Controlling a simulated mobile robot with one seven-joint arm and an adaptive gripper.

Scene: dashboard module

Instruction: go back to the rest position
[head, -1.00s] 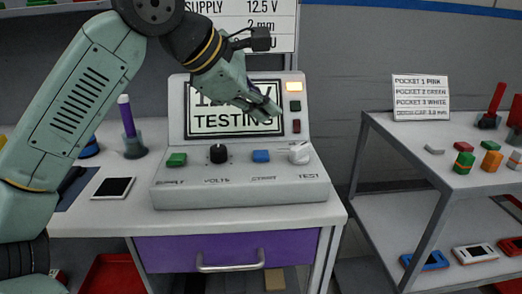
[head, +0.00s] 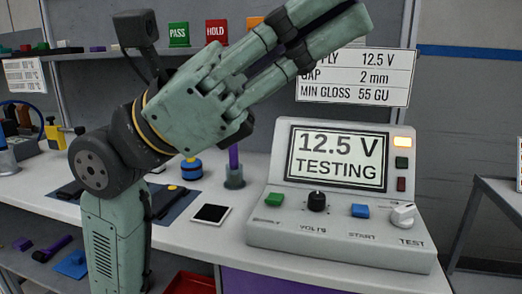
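My gripper (head: 352,14) is raised high in front of the back panel, pointing up and to the right. Its two green fingers run side by side with a dark strip between them. I cannot tell whether they touch, and I see nothing held. My arm is folded on the left side of the head view. The gripper is above and left of the test unit (head: 340,240) and does not appear to touch it.
The supply sign (head: 375,85) is partly behind the fingers. A purple-handled tool (head: 234,160) in its holder, a white-edged dark tile (head: 211,213) and a blue pot (head: 191,169) stand near my arm. PASS (head: 179,33) and HOLD (head: 215,31) blocks sit on the shelf.

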